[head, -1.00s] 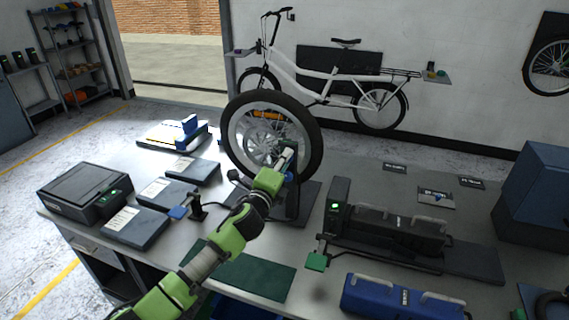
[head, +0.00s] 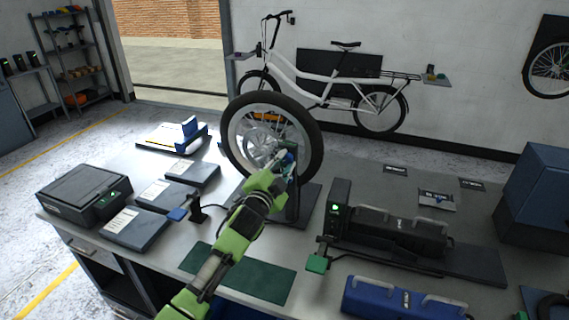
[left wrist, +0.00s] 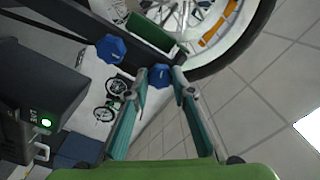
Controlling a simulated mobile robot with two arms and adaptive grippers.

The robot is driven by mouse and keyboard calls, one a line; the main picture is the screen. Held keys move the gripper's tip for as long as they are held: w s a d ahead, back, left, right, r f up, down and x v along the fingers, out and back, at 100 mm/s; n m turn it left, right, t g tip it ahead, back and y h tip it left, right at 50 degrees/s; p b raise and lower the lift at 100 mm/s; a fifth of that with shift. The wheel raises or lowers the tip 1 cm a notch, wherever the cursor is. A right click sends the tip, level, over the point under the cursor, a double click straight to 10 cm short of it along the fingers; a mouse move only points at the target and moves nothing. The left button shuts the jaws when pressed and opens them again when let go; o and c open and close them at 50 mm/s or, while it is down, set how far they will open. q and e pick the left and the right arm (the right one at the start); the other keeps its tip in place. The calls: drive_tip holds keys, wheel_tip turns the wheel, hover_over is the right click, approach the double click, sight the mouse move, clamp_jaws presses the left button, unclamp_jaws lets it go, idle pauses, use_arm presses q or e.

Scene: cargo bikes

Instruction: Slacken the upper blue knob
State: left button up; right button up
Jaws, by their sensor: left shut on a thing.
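The truing stand's dark post (head: 304,195) rises beside a spoked wheel (head: 231,150) with a black tyre. My left gripper (head: 284,163) is at the top of the post, shut on the upper blue knob (head: 289,156). In the left wrist view the upper blue knob (left wrist: 160,75) sits between the two fingertips, near the post's end. The lower blue knob (left wrist: 111,48) is farther down the post, apart from the fingers. In the head view my gripper and arm hide the lower knob. My right gripper is not in view.
A black device with a green light (head: 335,209) stands to the right of the stand. Flat grey boxes (head: 135,228) and a black case (head: 80,190) lie to the left. A green mat (head: 240,272) lies in front, and a blue case (head: 400,300) at the front right.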

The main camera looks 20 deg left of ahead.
use_arm(q)
drive_tip(key=shift+n, duration=1.1)
drive_tip(key=o, duration=1.1)
drive_tip(key=shift+o, duration=0.2)
drive_tip(key=s, duration=1.2)
drive_tip(key=shift+a, duration=0.25)
